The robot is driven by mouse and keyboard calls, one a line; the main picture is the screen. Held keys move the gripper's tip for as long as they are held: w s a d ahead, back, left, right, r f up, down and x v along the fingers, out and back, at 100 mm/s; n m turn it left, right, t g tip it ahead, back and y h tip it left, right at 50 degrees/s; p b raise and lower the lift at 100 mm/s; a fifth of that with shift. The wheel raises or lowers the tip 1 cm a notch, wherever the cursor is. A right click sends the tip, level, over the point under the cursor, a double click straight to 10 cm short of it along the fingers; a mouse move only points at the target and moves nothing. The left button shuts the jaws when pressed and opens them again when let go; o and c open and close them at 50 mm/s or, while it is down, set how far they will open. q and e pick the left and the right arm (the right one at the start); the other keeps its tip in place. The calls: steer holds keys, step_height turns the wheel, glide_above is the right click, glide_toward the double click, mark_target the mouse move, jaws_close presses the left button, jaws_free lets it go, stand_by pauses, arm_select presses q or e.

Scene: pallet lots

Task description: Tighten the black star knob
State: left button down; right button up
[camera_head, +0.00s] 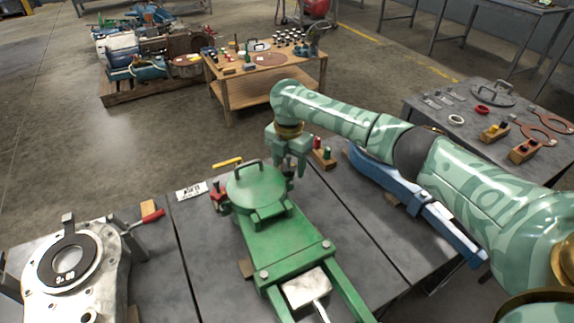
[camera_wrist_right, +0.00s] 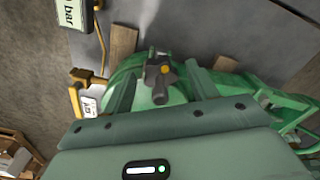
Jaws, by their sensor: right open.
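A green cast fixture with a round lid (camera_head: 262,196) and a lid handle stands on the grey bench in the head view. My right gripper (camera_head: 289,166) hangs over the far right edge of the lid, fingers pointing down. In the right wrist view my right gripper (camera_wrist_right: 158,70) is open. A small dark knob-like part with a brass piece (camera_wrist_right: 159,82) shows between its fingers, with visible gaps on both sides. I take it for the black star knob, but its star shape is not clear. In the head view the gripper mostly hides it. My left gripper is not in view.
A silver housing with a black ring (camera_head: 66,262) stands at the left. A blue tool-like part (camera_head: 385,170) lies on the right, under my right arm.

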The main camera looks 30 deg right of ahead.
steer(key=c, duration=1)
steer(key=shift+r, duration=0.1)
